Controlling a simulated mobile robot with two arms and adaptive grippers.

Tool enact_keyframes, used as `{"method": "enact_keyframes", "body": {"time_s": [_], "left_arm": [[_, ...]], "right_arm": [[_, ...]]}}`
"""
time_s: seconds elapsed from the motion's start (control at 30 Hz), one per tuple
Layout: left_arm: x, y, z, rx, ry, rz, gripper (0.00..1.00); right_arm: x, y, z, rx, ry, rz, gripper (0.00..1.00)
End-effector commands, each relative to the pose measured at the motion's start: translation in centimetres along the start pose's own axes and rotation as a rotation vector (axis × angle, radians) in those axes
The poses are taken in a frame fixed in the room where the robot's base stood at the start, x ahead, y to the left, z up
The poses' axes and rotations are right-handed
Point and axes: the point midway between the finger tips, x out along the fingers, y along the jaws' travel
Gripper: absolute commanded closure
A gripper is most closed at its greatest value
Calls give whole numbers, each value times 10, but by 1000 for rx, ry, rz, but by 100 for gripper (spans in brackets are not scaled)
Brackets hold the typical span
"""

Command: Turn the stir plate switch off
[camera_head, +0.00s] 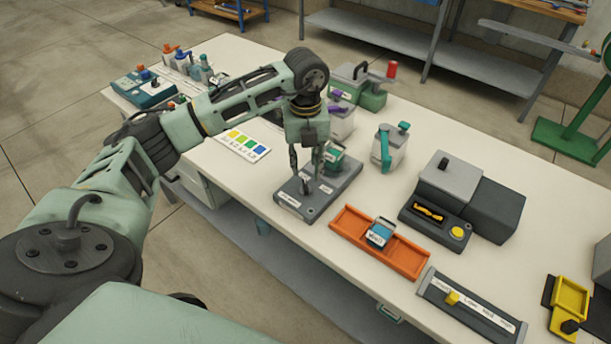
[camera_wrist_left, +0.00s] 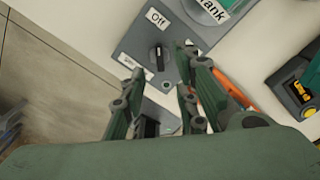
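The stir plate (camera_head: 290,199) is a flat dark grey plate near the front edge of the table. Its switch is a small black knob (camera_head: 306,187), which also shows in the left wrist view (camera_wrist_left: 157,56) beside an "Off" label (camera_wrist_left: 158,18). A teal-and-grey vessel (camera_head: 334,157) marked "Tank" (camera_wrist_left: 215,8) stands on the plate's far end. My left gripper (camera_head: 305,174) points down over the switch. Its fingers are apart, with the knob at the gap between the fingertips (camera_wrist_left: 163,66); contact cannot be told. My right gripper is not in view.
A color chart (camera_head: 243,146) lies left of the plate. An orange tray (camera_head: 401,258) holding a blue-topped container (camera_head: 380,233) is close on the right. A white-and-green bottle (camera_head: 388,150) stands behind. A grey device with a yellow button (camera_head: 457,232) stands farther right.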

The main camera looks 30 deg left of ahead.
Motion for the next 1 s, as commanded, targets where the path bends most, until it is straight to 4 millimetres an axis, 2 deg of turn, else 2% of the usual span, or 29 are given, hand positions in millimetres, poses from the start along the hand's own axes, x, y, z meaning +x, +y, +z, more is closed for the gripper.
{"method": "enact_keyframes", "body": {"time_s": [0.1,0.33,1.0], "left_arm": [[-26,0,1,0,-4,-3,72],[-52,0,0,-1,-1,-1,72],[-54,-4,-3,10,6,-11,72]], "right_arm": [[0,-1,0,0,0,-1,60],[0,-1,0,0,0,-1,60],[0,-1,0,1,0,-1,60]]}}
